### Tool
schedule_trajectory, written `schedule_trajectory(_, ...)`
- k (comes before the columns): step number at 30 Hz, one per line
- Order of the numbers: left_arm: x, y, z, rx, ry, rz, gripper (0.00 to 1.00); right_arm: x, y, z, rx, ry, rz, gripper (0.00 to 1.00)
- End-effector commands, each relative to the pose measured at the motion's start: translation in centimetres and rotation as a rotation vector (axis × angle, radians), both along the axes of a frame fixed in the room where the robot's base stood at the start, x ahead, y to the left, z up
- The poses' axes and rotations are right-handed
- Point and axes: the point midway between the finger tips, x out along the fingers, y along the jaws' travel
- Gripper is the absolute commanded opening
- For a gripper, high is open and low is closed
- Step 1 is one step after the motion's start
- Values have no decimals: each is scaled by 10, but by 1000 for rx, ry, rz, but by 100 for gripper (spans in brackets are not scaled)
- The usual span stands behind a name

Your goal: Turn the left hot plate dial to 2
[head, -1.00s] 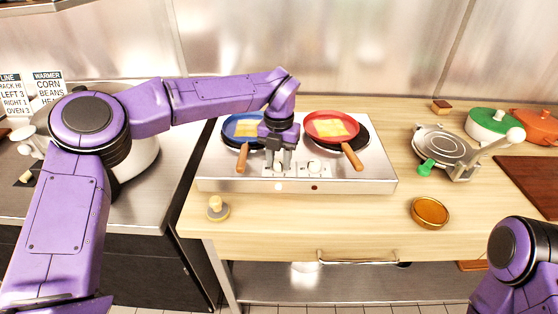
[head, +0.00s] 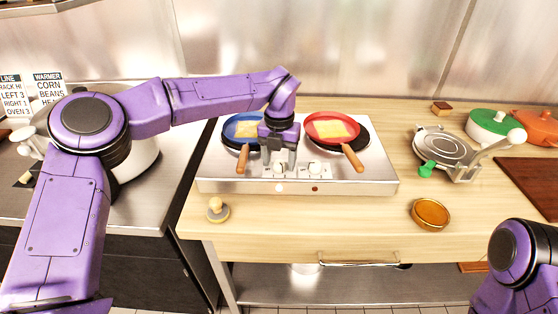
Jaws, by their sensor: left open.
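The steel hot plate (head: 210,180) stands on the wooden counter with a blue pan (head: 230,128) on its left burner and a red pan (head: 332,121) on its right burner. Its left dial (head: 279,169) is at the front, and the right dial (head: 315,169) is to its right. My left gripper (head: 279,168) is open, pointing down, with its fingers at either side of the left dial. I cannot tell whether they touch it. The dial's setting is too small to read. A light below the left dial is bright; the right one is dark red. My right gripper is out of view.
A wooden-handled press (head: 217,210) and an amber dish (head: 430,213) sit on the counter in front. A waffle-iron-like press (head: 446,150), a green pot (head: 492,123) and an orange pot (head: 536,126) stand at right. A large pot (head: 142,158) is at left.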

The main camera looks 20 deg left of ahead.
Motion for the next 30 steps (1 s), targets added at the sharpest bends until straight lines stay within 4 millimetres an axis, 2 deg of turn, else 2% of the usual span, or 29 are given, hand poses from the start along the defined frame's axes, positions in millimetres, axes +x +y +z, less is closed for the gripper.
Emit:
schedule_trajectory(9,1,0,70,0,-3,2,61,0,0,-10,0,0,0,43)
schedule_trajectory(13,1,0,91,1,0,1,61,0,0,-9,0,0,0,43)
schedule_trajectory(18,0,0,99,0,3,0,61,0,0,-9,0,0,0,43)
schedule_trajectory(30,0,0,99,0,3,0,61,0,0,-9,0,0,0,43)
